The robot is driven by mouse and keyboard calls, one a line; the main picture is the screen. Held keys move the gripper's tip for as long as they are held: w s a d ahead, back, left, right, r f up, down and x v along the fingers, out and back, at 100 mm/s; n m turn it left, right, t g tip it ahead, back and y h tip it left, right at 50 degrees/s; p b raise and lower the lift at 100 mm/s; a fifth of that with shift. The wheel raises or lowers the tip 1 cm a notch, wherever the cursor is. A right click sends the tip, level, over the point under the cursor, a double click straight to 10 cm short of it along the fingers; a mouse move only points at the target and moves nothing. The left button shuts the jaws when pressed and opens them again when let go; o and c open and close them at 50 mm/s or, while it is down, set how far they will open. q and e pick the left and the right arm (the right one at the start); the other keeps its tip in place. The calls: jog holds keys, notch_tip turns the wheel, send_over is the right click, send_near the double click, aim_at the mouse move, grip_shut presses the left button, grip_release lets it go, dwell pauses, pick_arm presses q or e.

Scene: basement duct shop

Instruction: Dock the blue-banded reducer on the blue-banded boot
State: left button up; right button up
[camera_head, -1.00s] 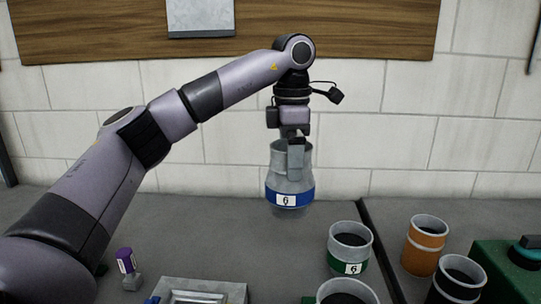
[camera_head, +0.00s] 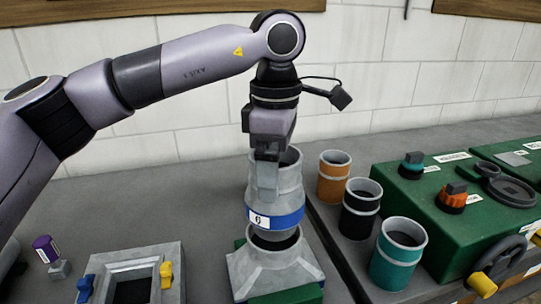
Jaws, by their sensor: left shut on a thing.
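The blue-banded reducer (camera_head: 288,186) is a grey metal sleeve with a blue band and a white label near its lower end. My left gripper (camera_head: 266,170) is shut on its upper wall and holds it roughly upright. Below it stands a grey boot (camera_head: 272,272) with a round collar and a flared square base. The reducer's lower end overlaps the back of the dark collar opening in the picture. I cannot tell whether they touch. No blue band shows on this boot. My right gripper is not in view.
Orange (camera_head: 333,178), black (camera_head: 360,210) and teal (camera_head: 397,255) banded sleeves stand to the right. Beyond them is a green box (camera_head: 440,225) with knobs. A grey frame (camera_head: 130,262) with yellow and blue clips and a purple-topped item (camera_head: 46,249) are at left.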

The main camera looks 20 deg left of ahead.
pick_arm(q)
jog(key=shift+f+b, duration=1.15)
jog(key=shift+f, duration=0.75)
jog(key=shift+f+b, duration=0.4)
jog(key=shift+f, duration=0.25)
jog(key=o, duration=1.3)
jog(key=shift+o, duration=0.2)
jog(key=shift+r, duration=0.1)
notch_tip(320, 180, up, 3)
jog(key=shift+f+p, duration=0.2)
jog(key=shift+p, duration=0.9)
jog(key=shift+r+p, duration=0.6)
jog(key=shift+r, duration=3.55)
jog(key=shift+s, duration=0.1)
